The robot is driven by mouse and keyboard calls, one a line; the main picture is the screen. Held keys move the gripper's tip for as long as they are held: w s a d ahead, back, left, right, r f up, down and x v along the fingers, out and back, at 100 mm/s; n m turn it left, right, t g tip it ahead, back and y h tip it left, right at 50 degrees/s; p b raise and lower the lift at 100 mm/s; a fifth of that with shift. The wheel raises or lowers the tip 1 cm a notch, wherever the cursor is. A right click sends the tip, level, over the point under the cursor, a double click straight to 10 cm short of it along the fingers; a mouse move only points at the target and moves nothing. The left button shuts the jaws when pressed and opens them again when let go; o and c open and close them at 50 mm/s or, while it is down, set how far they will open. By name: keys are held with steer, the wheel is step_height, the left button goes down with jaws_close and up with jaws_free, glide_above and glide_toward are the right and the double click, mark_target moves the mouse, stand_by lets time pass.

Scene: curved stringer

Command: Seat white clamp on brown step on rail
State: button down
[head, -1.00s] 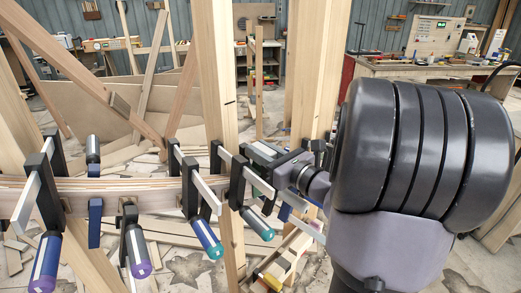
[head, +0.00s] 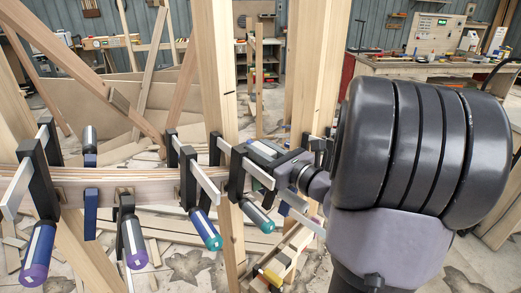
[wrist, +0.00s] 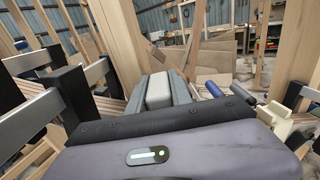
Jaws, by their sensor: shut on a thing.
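My gripper (wrist: 160,98) is shut on a pale grey-white piece (wrist: 158,88), seen between its fingers in the wrist view. I take it to be part of the white clamp, but its colour is unclear in the head view. There, my gripper (head: 283,166) sits at the right end of the clamp row, beside a clamp with black jaws and a teal-tipped handle (head: 257,217). The curved laminated rail (head: 150,179) runs left from there. Small brown blocks show along it, one near its middle (head: 124,191); which is the brown step I cannot tell. My arm hides the rail's right side.
Several clamps crowd the rail, including teal-handled (head: 206,229) and purple-handled (head: 134,244) ones. A wooden post (head: 216,75) rises close behind the row. Timber offcuts litter the floor. A workbench (head: 430,70) stands far behind on the right.

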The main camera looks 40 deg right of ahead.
steer(key=shift+f+b, duration=0.4)
steer(key=shift+f, duration=0.1)
steer(key=c, duration=1.1)
jaws_free()
steer(key=shift+s, duration=0.1)
steer(key=s+p, duration=0.1)
steer(key=s, duration=1.6)
steer(key=shift+s, duration=0.15)
